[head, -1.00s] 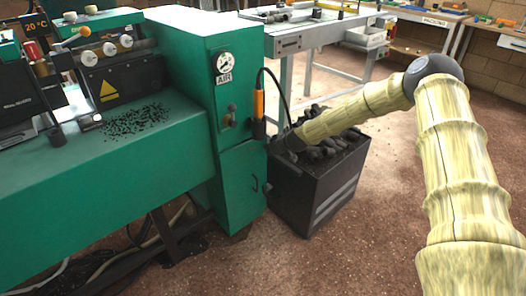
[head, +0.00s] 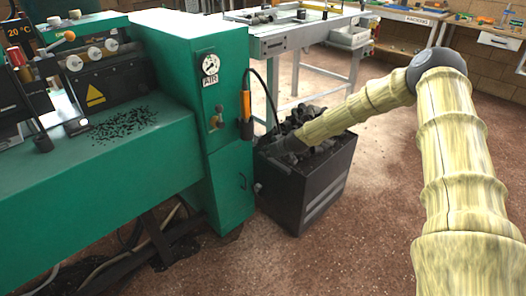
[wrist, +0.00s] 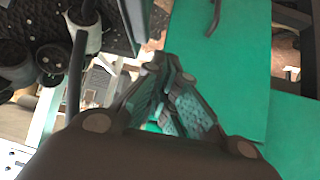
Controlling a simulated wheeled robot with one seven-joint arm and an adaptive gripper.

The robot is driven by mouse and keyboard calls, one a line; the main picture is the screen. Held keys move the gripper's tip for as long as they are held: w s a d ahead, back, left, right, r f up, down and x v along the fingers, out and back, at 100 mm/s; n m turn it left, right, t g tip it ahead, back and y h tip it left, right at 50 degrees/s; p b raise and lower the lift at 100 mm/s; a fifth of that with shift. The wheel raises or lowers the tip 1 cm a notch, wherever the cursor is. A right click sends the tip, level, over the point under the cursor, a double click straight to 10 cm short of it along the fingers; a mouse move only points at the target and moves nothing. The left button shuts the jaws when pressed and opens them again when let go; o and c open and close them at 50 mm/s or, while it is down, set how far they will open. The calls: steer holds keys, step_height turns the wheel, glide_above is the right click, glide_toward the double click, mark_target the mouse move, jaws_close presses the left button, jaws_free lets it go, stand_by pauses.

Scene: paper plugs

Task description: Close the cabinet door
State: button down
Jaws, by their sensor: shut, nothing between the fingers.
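The green cabinet door (head: 229,185) is low on the front of the green machine, with a small dark handle (head: 243,181). It looks nearly flush in the head view; I cannot tell whether it is fully closed. In the wrist view a green panel (wrist: 225,75) with a dark handle (wrist: 213,18) lies beyond my gripper (wrist: 176,75). My gripper is shut and empty, its fingers pointing toward that panel's left edge. In the head view my gripper (head: 283,147) is a dark shape over the black bin, right of the door, its tips hard to make out.
The black bin (head: 322,190) with dark lumps stands right beside the cabinet, under my forearm. An orange-handled tool (head: 246,105) with a cable hangs on the cabinet side. A metal table (head: 290,38) stands behind. The brown floor in front is clear.

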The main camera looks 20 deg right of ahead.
steer(key=r+p+v, duration=0.1)
steer(key=v, duration=0.6)
steer(key=s+a+f+g, duration=0.4)
steer(key=s+a+f, duration=0.9)
steer(key=s+f, duration=0.3)
steer(key=s+a+f+m+g, duration=0.1)
steer(key=s+a+f, duration=0.15)
steer(key=s, duration=0.65)
steer(key=s+a+f+m+g+h, duration=0.1)
steer(key=s+f, duration=0.2)
steer(key=s, duration=0.6)
steer(key=s+a+f+g, duration=0.2)
steer(key=s, duration=0.7)
steer(key=s+d+r+m+g+h, duration=0.1)
steer(key=s, duration=1.2)
step_height(320, 180, up, 18)
steer(key=p, duration=1.9)
